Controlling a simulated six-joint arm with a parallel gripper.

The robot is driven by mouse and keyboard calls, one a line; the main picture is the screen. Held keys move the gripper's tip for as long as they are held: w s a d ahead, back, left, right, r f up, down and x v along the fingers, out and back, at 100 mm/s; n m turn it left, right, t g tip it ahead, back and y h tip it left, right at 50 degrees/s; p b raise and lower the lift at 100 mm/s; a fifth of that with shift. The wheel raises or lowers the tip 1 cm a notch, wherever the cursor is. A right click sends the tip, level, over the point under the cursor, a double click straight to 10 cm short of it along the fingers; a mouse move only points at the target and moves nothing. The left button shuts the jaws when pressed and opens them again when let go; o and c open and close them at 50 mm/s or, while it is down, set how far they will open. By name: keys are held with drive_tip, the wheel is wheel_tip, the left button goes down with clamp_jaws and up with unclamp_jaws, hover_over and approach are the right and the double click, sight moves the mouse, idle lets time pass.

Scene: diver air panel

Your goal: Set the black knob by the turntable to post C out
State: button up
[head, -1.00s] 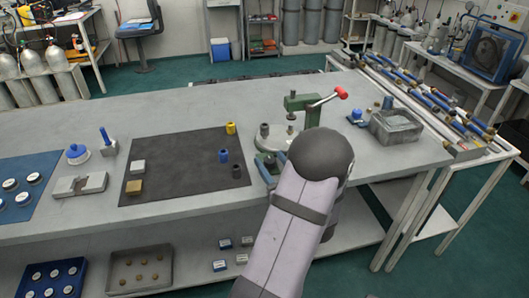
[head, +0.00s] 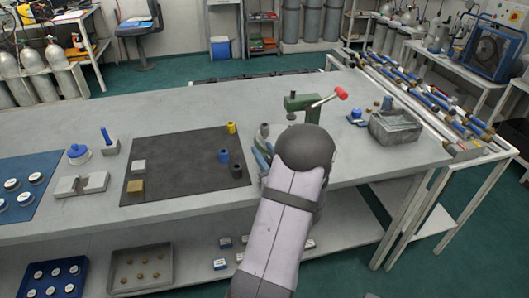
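My arm (head: 285,215) reaches in from the bottom, and its dark rounded joint covers most of the turntable area. The black knob and its post marks cannot be made out; they may lie behind my arm. A dark grey post (head: 264,130) shows just left of the joint, with a blue curved part (head: 260,154) below it. I cannot tell what that blue part belongs to. My gripper is hidden behind my arm.
A green press with a red-tipped lever (head: 341,92) stands just behind my arm. A dark mat (head: 180,160) with small blocks and cylinders lies to the left. A grey bin (head: 395,127) and blue fittings (head: 356,116) stand to the right. The back left of the bench is clear.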

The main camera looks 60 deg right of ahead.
drive_tip(key=shift+w+a+n+t+y, duration=0.1)
drive_tip(key=shift+n+t+y, duration=0.25)
drive_tip(key=shift+y, duration=0.2)
drive_tip(key=shift+w+a+n+t+y, duration=0.1)
drive_tip(key=shift+n+t+y, duration=0.15)
drive_tip(key=shift+n+y, duration=0.25)
drive_tip(key=o, duration=1.1)
drive_tip(key=shift+c, duration=0.2)
drive_tip(key=shift+s, duration=0.1)
drive_tip(key=shift+b+v, duration=0.65)
drive_tip(key=shift+v, duration=2.95)
